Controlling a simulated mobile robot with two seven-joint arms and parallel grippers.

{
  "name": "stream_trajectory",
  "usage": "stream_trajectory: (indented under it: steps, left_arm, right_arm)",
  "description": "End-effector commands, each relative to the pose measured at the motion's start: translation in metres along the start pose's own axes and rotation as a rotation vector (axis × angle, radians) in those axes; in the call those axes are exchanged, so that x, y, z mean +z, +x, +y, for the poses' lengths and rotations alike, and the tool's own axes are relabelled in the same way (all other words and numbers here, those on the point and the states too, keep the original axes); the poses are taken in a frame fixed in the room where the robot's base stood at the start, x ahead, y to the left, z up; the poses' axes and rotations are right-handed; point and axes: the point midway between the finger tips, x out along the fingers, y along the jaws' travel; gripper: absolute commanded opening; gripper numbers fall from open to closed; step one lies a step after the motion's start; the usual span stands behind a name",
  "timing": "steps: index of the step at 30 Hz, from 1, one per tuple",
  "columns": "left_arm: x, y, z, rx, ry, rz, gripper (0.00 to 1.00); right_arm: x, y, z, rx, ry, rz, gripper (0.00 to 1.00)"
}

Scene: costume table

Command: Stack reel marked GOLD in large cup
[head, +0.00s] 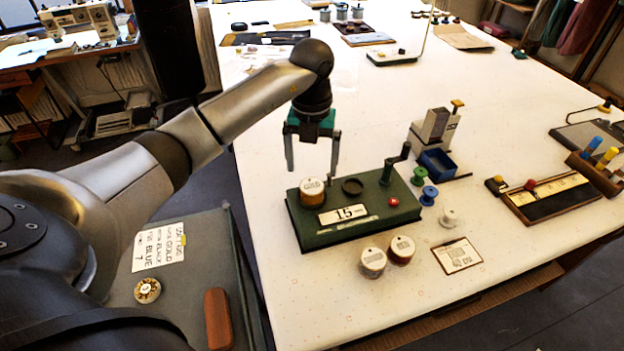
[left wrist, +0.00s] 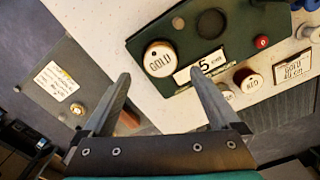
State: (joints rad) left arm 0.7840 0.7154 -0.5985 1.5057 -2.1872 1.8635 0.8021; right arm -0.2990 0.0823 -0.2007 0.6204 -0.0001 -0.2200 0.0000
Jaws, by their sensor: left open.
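The reel marked GOLD (head: 312,192) stands upright on the left part of a dark green block (head: 330,236), with its white label facing up. It also shows in the left wrist view (left wrist: 160,59). A dark round cup or recess (head: 352,186) sits to its right on the same block and looks empty; it also shows in the left wrist view (left wrist: 210,23). I cannot tell whether this is the large cup. My left gripper (head: 312,171) is open and empty, pointing down above and just behind the GOLD reel, apart from it. My right gripper is out of view.
The block carries a "15" plate (head: 343,214), a red knob (head: 393,202) and a crank (head: 390,168). Two more reels (head: 373,262) (head: 401,249) stand in front. Green and blue spools (head: 429,195) and a label card (head: 456,255) lie right.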

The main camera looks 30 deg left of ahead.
Motion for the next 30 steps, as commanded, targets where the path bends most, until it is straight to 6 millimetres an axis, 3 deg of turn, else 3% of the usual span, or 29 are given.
stream_trajectory:
  steps: [3,9,30]
  left_arm:
    - [0.001,-0.027,0.000,-0.001,0.000,-0.005,0.96]
    - [0.001,-0.051,0.000,-0.001,0.001,-0.002,0.96]
    - [0.000,-0.056,0.000,-0.001,0.000,-0.002,0.96]
  right_arm:
    - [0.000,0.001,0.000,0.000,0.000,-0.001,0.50]
    - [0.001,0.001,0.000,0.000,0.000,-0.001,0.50]
    - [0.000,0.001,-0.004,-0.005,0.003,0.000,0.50]
